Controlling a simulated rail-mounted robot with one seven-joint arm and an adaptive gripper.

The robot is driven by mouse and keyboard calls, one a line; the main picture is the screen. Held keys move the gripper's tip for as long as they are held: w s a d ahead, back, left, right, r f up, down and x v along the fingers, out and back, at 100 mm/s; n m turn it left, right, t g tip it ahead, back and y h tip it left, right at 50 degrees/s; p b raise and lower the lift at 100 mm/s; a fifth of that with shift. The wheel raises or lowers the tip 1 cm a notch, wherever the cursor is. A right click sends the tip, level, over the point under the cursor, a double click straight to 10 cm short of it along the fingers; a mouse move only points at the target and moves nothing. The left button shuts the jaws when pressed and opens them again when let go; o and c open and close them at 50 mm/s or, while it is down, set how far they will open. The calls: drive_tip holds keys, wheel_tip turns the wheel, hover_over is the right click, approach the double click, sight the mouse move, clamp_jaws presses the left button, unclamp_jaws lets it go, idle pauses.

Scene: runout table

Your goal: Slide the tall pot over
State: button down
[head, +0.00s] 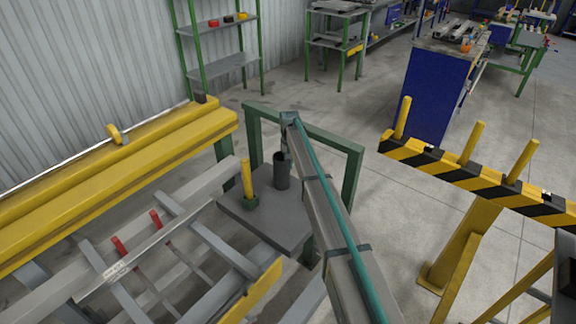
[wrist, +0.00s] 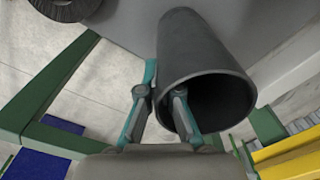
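The tall pot (head: 282,171) is a dark grey open cylinder standing upright on the grey table (head: 262,226), near its far edge. In the wrist view the pot (wrist: 197,55) shows its open mouth towards the camera. My gripper (head: 286,147) comes down over the pot in the head view. In the wrist view my gripper's teal fingers (wrist: 163,88) are close together at the rim. One lies outside the wall and the other reaches inside the mouth, its tip hidden. They look closed on the wall.
A yellow post in a green base (head: 250,200) stands left of the pot. A dark ribbed round thing (wrist: 66,7) is on the table in the wrist view. A green frame (head: 352,170) rises at the table's far side. A yellow beam (head: 130,150) lies left.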

drive_tip(key=shift+w, duration=0.15)
drive_tip(key=c, duration=1.2)
unclamp_jaws()
drive_tip(key=shift+c, duration=0.2)
drive_tip(key=shift+r, duration=0.1)
wheel_tip(320, 180, up, 12)
drive_tip(key=shift+f, duration=0.1)
drive_tip(key=shift+d, duration=0.1)
